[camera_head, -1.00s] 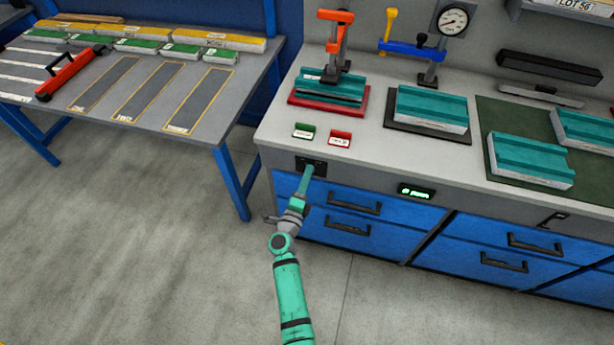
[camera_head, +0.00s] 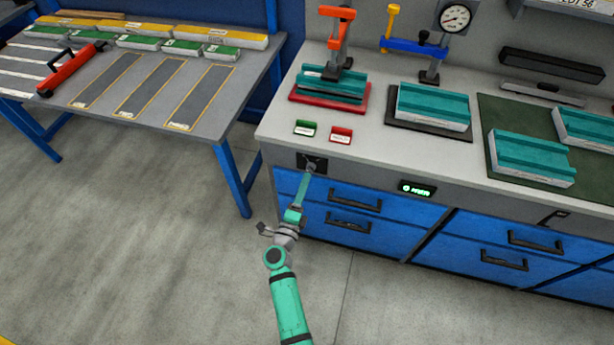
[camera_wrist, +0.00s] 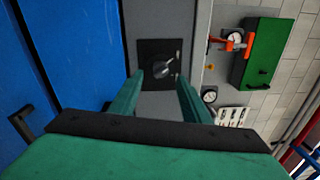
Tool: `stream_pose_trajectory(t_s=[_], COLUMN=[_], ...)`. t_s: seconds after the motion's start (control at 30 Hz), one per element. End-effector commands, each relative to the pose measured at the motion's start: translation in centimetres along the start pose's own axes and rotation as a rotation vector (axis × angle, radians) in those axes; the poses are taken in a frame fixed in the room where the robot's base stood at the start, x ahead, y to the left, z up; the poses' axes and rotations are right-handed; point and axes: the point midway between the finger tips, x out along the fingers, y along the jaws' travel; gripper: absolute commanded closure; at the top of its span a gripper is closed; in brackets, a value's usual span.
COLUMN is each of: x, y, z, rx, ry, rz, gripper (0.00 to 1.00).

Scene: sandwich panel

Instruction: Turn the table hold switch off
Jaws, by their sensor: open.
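The table hold switch (camera_head: 312,162) is a dark square plate with a grey rotary knob on the front edge of the workbench, at its left end. In the wrist view the switch knob (camera_wrist: 163,67) sits on its black plate just beyond my fingertips, its handle slanting. My gripper (camera_head: 306,176) is just below and in front of the switch in the head view. In the wrist view its two green fingers (camera_wrist: 160,80) are spread apart with nothing between them. The knob lies ahead of the gap and looks clear of the fingers. The plate's markings are too small to read.
A small lit green display (camera_head: 416,190) is on the bench front to the right. Blue drawers with black handles (camera_head: 355,200) lie below the switch. Green and red cards, a red fixture (camera_head: 330,95) and teal-topped blocks stand on the bench. Open floor lies in front.

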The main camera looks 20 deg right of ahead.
Motion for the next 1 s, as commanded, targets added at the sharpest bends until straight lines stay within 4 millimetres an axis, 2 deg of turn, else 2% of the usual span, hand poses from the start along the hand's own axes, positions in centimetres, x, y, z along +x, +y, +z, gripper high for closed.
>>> stream_pose_trajectory(t_s=[0.03, 0.2, 0.4, 1.0], x=[-1.1, -3.9, -5.5, -5.8], y=[0.1, 0.1, 0.1, 0.0], z=[0.0, 0.2, 0.1, 0.1], rx=[-0.001, -0.001, 0.000, -0.001], ry=[-0.003, -0.004, -0.002, -0.001], rz=[0.002, 0.002, 0.001, 0.000], gripper=[0.57, 0.57, 0.57, 0.57])
